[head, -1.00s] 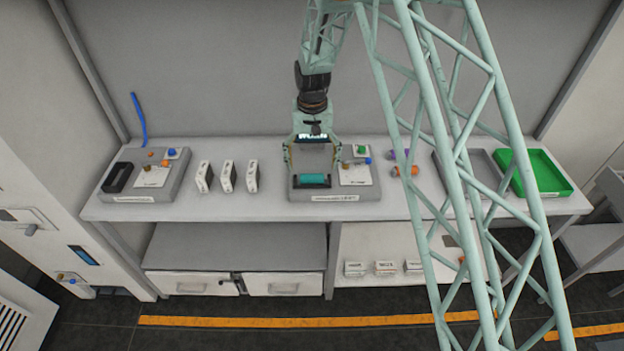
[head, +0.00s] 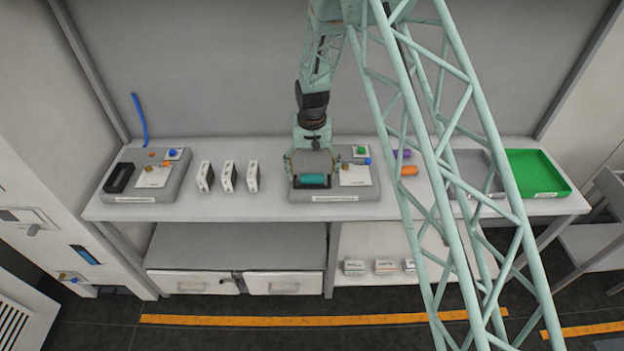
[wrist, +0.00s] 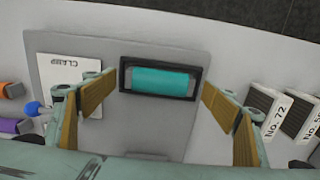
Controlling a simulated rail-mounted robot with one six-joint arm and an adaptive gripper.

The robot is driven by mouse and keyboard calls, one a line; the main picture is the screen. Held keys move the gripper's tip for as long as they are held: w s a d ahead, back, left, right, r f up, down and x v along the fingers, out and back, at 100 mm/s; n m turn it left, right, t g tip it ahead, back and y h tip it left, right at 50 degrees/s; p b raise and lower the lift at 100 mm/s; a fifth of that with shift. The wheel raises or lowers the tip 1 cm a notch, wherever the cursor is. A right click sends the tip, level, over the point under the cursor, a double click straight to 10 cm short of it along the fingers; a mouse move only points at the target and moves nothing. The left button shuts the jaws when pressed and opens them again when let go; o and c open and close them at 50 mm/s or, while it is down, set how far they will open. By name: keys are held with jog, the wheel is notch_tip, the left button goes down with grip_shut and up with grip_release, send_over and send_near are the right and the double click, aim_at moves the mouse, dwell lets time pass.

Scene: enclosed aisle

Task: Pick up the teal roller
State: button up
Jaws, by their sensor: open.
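The teal roller (head: 314,180) lies in a dark rectangular slot on a grey fixture block (head: 345,192) on the shelf. In the wrist view the teal roller (wrist: 160,81) fills most of the black-framed slot. My gripper (head: 312,172) is over the block, close to the roller. In the wrist view my gripper (wrist: 158,95) is open, with one tan-padded finger on each side of the slot and nothing between the pads. The fingers stand apart from the roller. How high they are above the block is hard to tell.
The block has a white plate marked CLAMP (wrist: 75,75) with green and blue knobs beside it. White-labelled boxes (head: 228,177) stand to the left. Orange (head: 409,170) and purple (head: 402,154) rollers lie to the right. A green tray (head: 537,172) is at the far right.

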aim_at(312, 176)
dwell(0.5)
jog(key=c, duration=1.1)
jog(key=shift+o, duration=0.2)
jog(key=shift+r, duration=0.2)
jog(key=shift+r+b, duration=0.45)
jog(key=shift+r, duration=1)
jog(key=shift+s+r, duration=0.1)
jog(key=shift+s, duration=0.1)
jog(key=s+d+r+b, duration=0.1)
jog(key=s+d, duration=0.4)
jog(key=s, duration=0.9)
jog(key=shift+s+r+b, duration=0.2)
jog(key=shift+s+b, duration=0.2)
jog(key=shift+b, duration=0.5)
